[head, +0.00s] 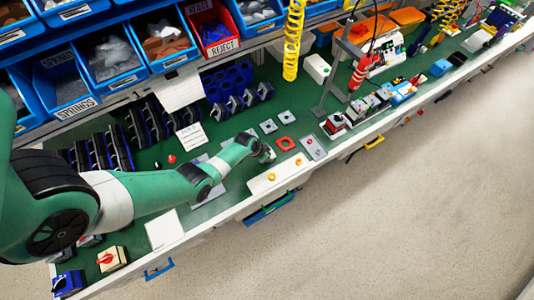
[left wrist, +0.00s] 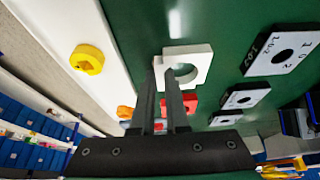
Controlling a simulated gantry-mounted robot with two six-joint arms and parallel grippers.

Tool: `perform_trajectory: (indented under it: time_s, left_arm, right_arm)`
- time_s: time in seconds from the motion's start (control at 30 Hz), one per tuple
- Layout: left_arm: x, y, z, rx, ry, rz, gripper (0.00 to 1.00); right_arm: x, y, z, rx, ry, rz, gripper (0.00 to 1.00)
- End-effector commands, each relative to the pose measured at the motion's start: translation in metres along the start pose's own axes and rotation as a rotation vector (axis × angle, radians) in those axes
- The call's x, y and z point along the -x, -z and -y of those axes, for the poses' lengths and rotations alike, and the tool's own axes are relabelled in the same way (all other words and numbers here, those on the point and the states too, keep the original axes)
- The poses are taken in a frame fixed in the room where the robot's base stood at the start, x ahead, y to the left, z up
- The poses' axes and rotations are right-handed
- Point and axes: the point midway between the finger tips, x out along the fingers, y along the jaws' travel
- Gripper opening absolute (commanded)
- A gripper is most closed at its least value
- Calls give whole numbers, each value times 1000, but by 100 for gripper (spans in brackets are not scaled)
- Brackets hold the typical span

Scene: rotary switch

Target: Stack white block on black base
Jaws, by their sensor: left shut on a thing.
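My left gripper (left wrist: 172,72) is shut on a white square block (left wrist: 200,65) with a round hole, holding it by one side. The block is above or at the green bench surface; its exact height is hard to tell. In the head view the left gripper (head: 268,154) is small, and I cannot make out the block there. No black base is certain; a dark-sided piece with a white, marked face and a dark round hole (left wrist: 262,60) lies to the right in the wrist view, apart from the block. My right gripper is in neither view.
A red square ring (head: 286,144) lies just right of the gripper; it also shows behind the fingers in the wrist view (left wrist: 190,102). A white panel (head: 262,185) with yellow round parts lies along the front edge. Several grey plates (head: 268,126) lie behind. A yellow coil (head: 292,40) hangs above.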

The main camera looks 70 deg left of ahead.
Motion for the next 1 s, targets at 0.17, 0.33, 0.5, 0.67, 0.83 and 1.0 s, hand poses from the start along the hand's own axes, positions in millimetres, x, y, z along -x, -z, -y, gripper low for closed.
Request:
perform_trajectory:
  time_s: [0.17, 0.33, 0.5, 0.67, 0.83, 1.0]
  left_arm:
    - [8, 4, 0, 0, 0, -1, 0]
    - [36, 15, 0, -1, 1, -3, 0]
    - [83, 9, -18, -1, -1, 2, 0]
    - [121, -8, -43, -3, -2, 4, 0]
    - [146, -34, -71, -4, -1, 2, 0]
    - [159, -47, -85, -1, -1, 0, 0]
  right_arm:
    - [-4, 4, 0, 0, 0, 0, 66]
    - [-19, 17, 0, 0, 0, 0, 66]
    - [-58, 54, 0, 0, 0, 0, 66]
    - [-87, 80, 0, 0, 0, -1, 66]
    - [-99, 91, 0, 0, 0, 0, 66]
    - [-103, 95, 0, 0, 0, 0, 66]
